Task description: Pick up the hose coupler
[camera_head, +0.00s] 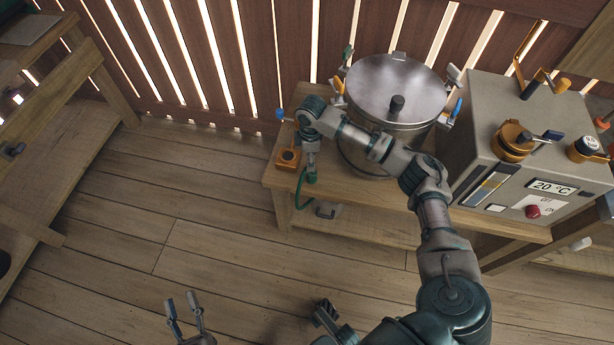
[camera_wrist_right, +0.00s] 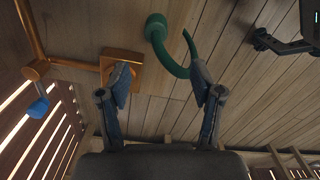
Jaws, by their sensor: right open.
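The green hose coupler (camera_wrist_right: 155,28) shows at the top of the right wrist view, with a curved green hose running from it. In the head view the green coupler (camera_head: 311,174) is at the left edge of the wooden bench, just below my right gripper. My right gripper (camera_wrist_right: 160,85) is open, its blue-grey fingers well apart. The coupler lies ahead of the gap between them, and nothing is held. In the head view the right fingers are small and hard to make out. My left gripper (camera_head: 182,303) is open and empty over the floor at the bottom.
An orange square fitting (camera_head: 288,158) sits beside the coupler; it also shows in the right wrist view (camera_wrist_right: 123,70). A lidded metal pot (camera_head: 390,90) and a grey control box (camera_head: 540,140) stand on the bench to the right.

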